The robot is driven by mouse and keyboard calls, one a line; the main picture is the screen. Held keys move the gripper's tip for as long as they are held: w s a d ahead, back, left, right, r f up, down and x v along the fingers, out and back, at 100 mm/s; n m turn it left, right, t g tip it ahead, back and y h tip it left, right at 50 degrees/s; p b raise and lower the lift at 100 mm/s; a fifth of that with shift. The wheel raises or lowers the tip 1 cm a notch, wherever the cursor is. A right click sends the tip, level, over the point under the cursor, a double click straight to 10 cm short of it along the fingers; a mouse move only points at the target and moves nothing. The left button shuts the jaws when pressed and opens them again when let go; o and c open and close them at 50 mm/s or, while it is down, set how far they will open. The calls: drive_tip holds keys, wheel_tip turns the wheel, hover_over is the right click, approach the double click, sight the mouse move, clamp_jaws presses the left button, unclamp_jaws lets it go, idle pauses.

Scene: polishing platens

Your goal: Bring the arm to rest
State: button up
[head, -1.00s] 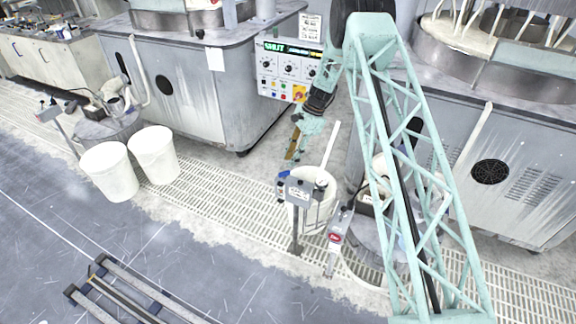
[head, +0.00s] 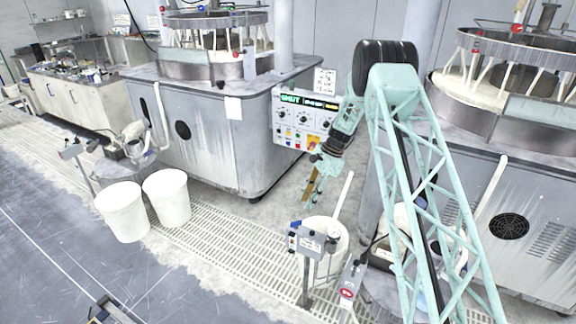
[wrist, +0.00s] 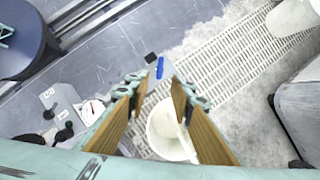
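My gripper (head: 312,192) hangs at the end of my pale green lattice arm, pointing down, in the middle of the head view. In the wrist view my gripper (wrist: 158,90) shows two tan-padded fingers spread apart, with nothing held between them. A white bucket (wrist: 160,138) lies below the fingers in that view, partly hidden by them. In the head view the bucket (head: 338,250) stands beneath and slightly right of the gripper, partly behind a grey control box on a post (head: 312,243). The gripper appears clear of both.
A polishing machine (head: 205,130) with a control panel (head: 303,118) stands behind the gripper, and another machine (head: 535,200) is at right. Two white bins (head: 122,212) stand at left by the floor grating (head: 225,232). Open blue-grey floor (head: 50,240) lies at front left.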

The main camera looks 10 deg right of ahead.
drive_tip(key=s+a+r+n+h, duration=0.15)
drive_tip(key=s+r, duration=0.25)
drive_tip(key=r, duration=0.8)
drive_tip(key=s+a+r+n, duration=0.15)
drive_tip(key=s+r, duration=0.25)
drive_tip(key=r, duration=0.7)
drive_tip(key=s+a+r+n+t, duration=0.15)
drive_tip(key=s+r+n, duration=0.35)
drive_tip(key=s+r, duration=1.25)
drive_tip(key=s+r+n+t+h, duration=0.1)
drive_tip(key=s+r+n, duration=0.1)
drive_tip(key=s+r, duration=0.5)
drive_tip(key=s+r+n+t+h, duration=0.1)
drive_tip(key=s+r+n, duration=0.15)
drive_tip(key=s, duration=0.95)
drive_tip(key=s+n+t, duration=0.1)
drive_tip(key=s+n, duration=0.2)
drive_tip(key=s, duration=1.8)
drive_tip(key=shift+s+d+f+h, duration=0.2)
drive_tip(key=shift+s+f+h, duration=0.15)
drive_tip(key=shift+f+h, duration=0.1)
drive_tip(key=shift+n, duration=0.25)
